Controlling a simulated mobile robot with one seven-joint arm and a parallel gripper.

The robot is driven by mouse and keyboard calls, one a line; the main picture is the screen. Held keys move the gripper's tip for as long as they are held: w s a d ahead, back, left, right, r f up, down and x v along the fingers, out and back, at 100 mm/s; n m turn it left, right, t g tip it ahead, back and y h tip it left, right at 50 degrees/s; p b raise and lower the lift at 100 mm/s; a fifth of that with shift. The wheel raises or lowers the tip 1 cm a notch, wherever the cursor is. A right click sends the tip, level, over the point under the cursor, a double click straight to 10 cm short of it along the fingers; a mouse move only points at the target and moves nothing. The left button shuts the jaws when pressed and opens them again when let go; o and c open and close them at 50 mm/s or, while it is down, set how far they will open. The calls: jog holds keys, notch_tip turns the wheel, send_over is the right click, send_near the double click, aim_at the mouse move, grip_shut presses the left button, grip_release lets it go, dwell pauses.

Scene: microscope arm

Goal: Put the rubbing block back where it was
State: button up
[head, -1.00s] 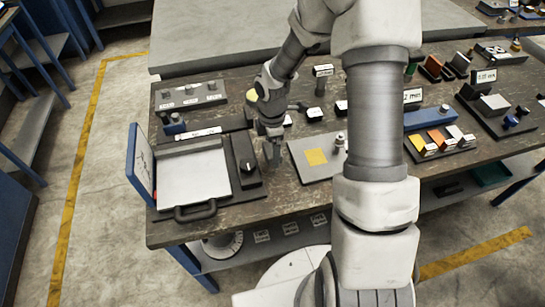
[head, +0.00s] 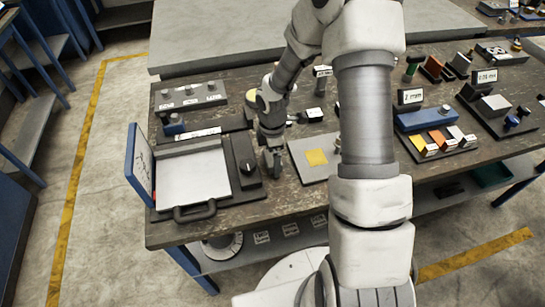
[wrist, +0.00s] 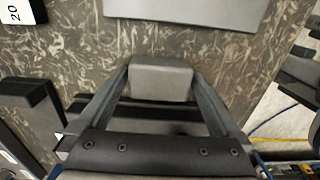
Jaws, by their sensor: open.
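A grey block (wrist: 161,78), which looks like the rubbing block, shows in the wrist view between the tips of my gripper (wrist: 160,85). The fingers flank its two sides. I cannot tell whether they touch it. In the head view my gripper (head: 273,162) is low over the worn bench, between the dark box with a knob (head: 246,165) and the grey plate with a yellow square (head: 302,148). The block is hard to tell from the fingers there. My gripper is open. Whether the block rests on the bench is not clear.
A flat press-like device with a pale plate (head: 192,178) and raised blue panel (head: 140,163) stands at the left. A rack of coloured blocks (head: 440,141) and a blue block (head: 423,119) are at the right. A pale plate (wrist: 185,12) tops the wrist view.

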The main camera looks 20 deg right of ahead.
jog(key=s+d+r+m+t+h+p, duration=0.1)
jog(key=s+r+m, duration=0.3)
jog(key=r, duration=0.9)
jog(key=s+r+m+t+p, duration=0.1)
jog(key=s+r+m, duration=0.3)
jog(key=r, duration=1)
jog(key=s+a+r+m+t+y, duration=0.1)
jog(key=s+r+m+t, duration=0.2)
jog(key=s+r+m, duration=0.4)
jog(key=s+m, duration=0.3)
jog(key=s, duration=0.2)
jog(key=shift+s+r+t, duration=0.2)
jog(key=shift+r+t, duration=0.1)
jog(key=shift+r, duration=0.1)
